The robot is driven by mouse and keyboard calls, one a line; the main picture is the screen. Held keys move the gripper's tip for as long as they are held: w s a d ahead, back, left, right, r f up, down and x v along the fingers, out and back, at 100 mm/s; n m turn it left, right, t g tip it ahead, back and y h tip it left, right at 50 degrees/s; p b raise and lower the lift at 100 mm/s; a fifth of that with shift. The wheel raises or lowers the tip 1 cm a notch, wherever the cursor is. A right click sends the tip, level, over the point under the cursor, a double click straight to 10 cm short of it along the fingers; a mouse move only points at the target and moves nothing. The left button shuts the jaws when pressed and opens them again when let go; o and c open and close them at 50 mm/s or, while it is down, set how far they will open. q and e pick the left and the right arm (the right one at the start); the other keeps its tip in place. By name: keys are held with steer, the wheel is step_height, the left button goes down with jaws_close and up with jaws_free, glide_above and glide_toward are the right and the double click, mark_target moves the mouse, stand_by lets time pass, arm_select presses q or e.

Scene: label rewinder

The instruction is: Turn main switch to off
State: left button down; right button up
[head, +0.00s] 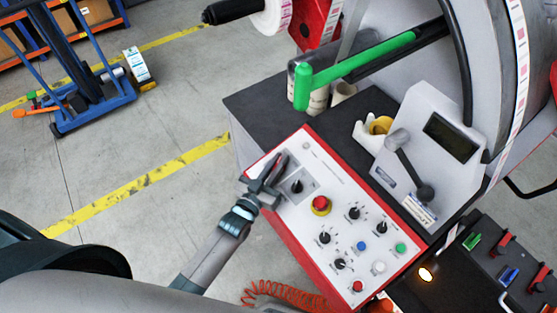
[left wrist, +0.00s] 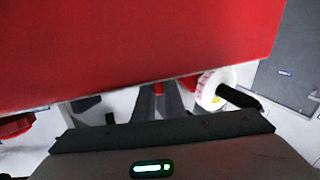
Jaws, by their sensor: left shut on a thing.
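The black knob of the main switch (head: 297,186) stands on a square grey plate at the upper left of the white, red-edged control panel (head: 330,178). My left gripper (head: 284,159) reaches over the panel's left edge, with its fingertips just up and left of the knob in the head view. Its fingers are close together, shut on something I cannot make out. The knob shows beside the fingers; I cannot tell whether they touch it. In the left wrist view the fingers (left wrist: 158,95) run up to a large red surface (left wrist: 140,45). My right gripper is not in view.
A red emergency button (head: 320,203) and several knobs and coloured buttons share the panel. A green handle (head: 355,68) and a grey display unit (head: 430,135) stand behind. A coiled red hose (head: 285,292) hangs below. The floor at left is clear up to a blue lift (head: 95,105).

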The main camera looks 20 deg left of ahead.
arm_select(q)
steer(key=shift+r+n+y, duration=0.15)
steer(key=shift+n+y, duration=0.35)
steer(key=shift+y, duration=0.1)
steer(key=c, duration=1.8)
jaws_free()
steer(key=shift+s+a+f, duration=0.1)
steer(key=shift+s+f, duration=0.1)
steer(key=shift+s, duration=0.5)
steer(key=shift+s+a+r+b, duration=0.1)
steer(key=shift+s+a+b, duration=0.55)
steer(key=shift+s, duration=2)
steer(key=shift+s+a+b, duration=0.1)
steer(key=shift+s+b, duration=1.05)
steer(key=shift+s, duration=1.45)
steer(key=shift+s+a+r+b, duration=0.1)
steer(key=shift+s+a+b, duration=0.55)
steer(key=shift+s, duration=2)
steer(key=shift+d+f, duration=0.1)
steer(key=shift+d, duration=0.15)
